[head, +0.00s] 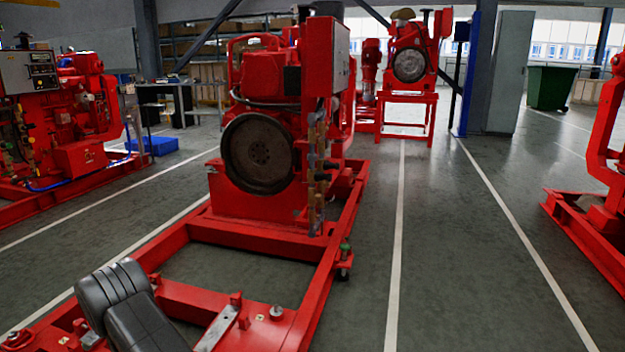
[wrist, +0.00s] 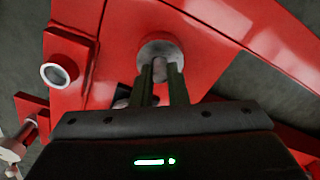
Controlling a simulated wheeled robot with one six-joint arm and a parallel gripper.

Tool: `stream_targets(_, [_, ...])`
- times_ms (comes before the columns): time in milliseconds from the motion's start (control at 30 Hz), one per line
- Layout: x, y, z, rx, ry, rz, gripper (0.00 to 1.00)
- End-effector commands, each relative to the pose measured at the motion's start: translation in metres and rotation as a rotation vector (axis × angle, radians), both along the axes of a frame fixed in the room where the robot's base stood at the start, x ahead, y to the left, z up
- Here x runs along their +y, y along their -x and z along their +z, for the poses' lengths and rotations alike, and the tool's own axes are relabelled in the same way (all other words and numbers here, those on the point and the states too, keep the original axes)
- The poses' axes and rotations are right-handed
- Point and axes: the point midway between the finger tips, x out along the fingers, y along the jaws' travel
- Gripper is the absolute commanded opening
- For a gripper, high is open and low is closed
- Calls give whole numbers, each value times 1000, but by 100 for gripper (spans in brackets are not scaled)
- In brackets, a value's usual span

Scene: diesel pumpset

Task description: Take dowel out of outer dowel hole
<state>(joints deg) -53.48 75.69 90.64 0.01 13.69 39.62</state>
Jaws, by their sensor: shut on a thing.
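The fingers point at a round grey metal boss (wrist: 158,48) on the red frame (wrist: 235,22). The dowel's far end is hidden by the fingertips and boss, so I cannot tell how deep it sits in a hole. In the head view my dark arm covers the lower left, over the red base frame (head: 318,275), and hides my gripper. I cannot tell which hole is the outer one.
A red block with a grey-rimmed round opening (wrist: 57,74) stands left of my fingers. In the head view an engine with a dark flywheel (head: 258,153) stands on the frame's far part. A small grey round fitting (head: 276,312) sits right of my arm. Open floor (head: 365,290) lies right.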

Motion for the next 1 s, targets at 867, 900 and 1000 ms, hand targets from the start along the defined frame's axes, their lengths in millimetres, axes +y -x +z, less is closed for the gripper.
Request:
stream_targets(867, [1, 0, 18, -1, -1, 0, 0])
stream_targets(900, [1, 0, 19, -1, -1, 0, 0])
stream_targets(1000, [1, 0, 21, -1, -1, 0, 0])
